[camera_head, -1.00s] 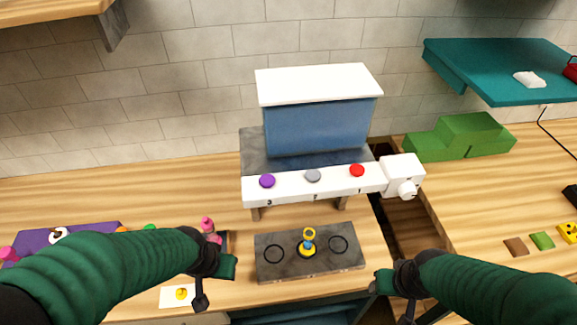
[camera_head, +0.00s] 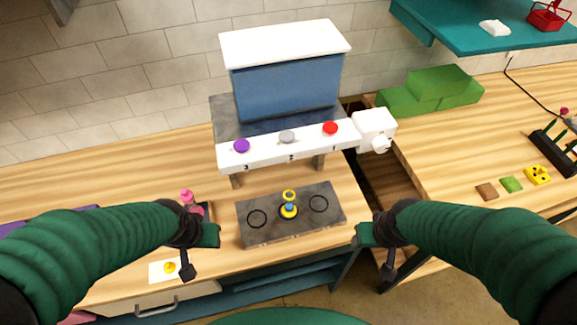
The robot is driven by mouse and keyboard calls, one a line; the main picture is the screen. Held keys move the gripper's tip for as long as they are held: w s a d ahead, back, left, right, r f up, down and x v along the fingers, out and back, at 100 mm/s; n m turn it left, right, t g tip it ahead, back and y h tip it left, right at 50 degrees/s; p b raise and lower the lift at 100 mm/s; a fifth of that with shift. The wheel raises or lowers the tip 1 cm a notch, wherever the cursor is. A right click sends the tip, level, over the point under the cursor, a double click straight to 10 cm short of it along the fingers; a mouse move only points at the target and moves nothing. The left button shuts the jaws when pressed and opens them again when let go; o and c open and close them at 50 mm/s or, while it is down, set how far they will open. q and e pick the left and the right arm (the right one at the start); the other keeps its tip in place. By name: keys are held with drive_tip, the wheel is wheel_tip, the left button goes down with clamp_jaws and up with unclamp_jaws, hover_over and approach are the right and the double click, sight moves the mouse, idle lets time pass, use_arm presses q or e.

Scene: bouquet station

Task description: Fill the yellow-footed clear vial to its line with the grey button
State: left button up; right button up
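The vial (camera_head: 289,205) stands on the middle ring of a dark grey tray (camera_head: 265,233), with yellow at its foot and top and blue between. Its fill line is too small to see. The grey button (camera_head: 287,136) is in the middle of the white panel (camera_head: 262,151) of the dispenser, between a purple button (camera_head: 241,146) and a red button (camera_head: 330,128). My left gripper (camera_head: 201,252) is left of the tray, apart from it. My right gripper (camera_head: 376,249) is right of the tray. Neither touches the vial or the buttons; I cannot tell their finger openings.
A white box with a knob (camera_head: 374,131) sits at the panel's right end. Pink bottles (camera_head: 188,199) stand behind my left gripper. A yellow-marked card (camera_head: 165,270) lies at the front left. A gap separates this table from the right one, which holds green blocks (camera_head: 430,92).

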idle(0.3)
clamp_jaws()
drive_tip(key=shift+a+r, duration=0.1)
idle(1.5)
